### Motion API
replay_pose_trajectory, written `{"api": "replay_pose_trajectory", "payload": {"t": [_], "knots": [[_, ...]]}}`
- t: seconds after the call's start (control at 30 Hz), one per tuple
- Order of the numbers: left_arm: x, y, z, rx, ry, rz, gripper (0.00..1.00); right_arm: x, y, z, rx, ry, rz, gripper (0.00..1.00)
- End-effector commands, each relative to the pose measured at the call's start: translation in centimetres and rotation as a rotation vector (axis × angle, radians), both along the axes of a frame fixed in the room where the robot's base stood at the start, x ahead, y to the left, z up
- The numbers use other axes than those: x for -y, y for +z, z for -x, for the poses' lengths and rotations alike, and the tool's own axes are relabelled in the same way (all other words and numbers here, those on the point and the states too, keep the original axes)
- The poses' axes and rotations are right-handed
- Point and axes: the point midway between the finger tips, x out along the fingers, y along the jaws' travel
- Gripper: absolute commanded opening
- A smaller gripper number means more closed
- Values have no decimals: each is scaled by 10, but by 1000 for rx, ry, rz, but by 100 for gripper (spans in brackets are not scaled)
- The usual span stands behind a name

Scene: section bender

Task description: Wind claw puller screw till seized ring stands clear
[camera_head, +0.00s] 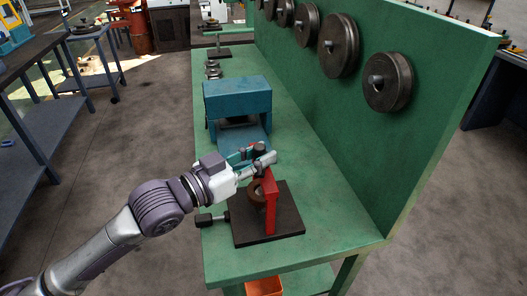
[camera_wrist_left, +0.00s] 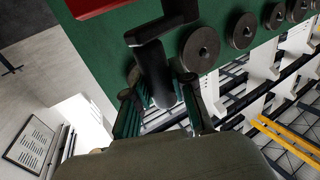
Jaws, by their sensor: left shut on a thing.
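A red upright (camera_head: 269,212) stands on a dark square base plate (camera_head: 285,226) near the bench's front end. A brown ring-like part (camera_head: 257,193) sits at the upright's left side; its seat is partly hidden. My left gripper (camera_head: 254,160) is above the upright, shut on a dark handle (camera_wrist_left: 158,75). In the left wrist view the handle runs between the fingers and joins a dark cross arm (camera_wrist_left: 163,24). The claws and screw cannot be told apart clearly. My right gripper is in neither view.
The blue machine (camera_head: 237,100) stands on the green bench (camera_head: 340,235) just behind my gripper. A dark knobbed rod (camera_head: 207,219) sticks out left of the plate. A green back panel (camera_head: 400,150) with several dark rollers rises at right. The bench's front right corner is clear.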

Motion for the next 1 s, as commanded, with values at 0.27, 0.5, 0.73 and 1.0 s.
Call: {"api": "replay_pose_trajectory", "payload": {"t": [0.27, 0.5, 0.73, 1.0], "knots": [[-3, 1, -1, 2, -56, -2, 0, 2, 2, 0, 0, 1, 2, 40], [-3, 0, -1, 1, -63, -1, 0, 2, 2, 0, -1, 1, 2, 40], [-3, 0, -1, 1, -63, -1, 30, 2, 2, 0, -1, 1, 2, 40], [-3, 0, -1, 0, -64, 0, 50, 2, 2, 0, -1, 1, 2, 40]]}}
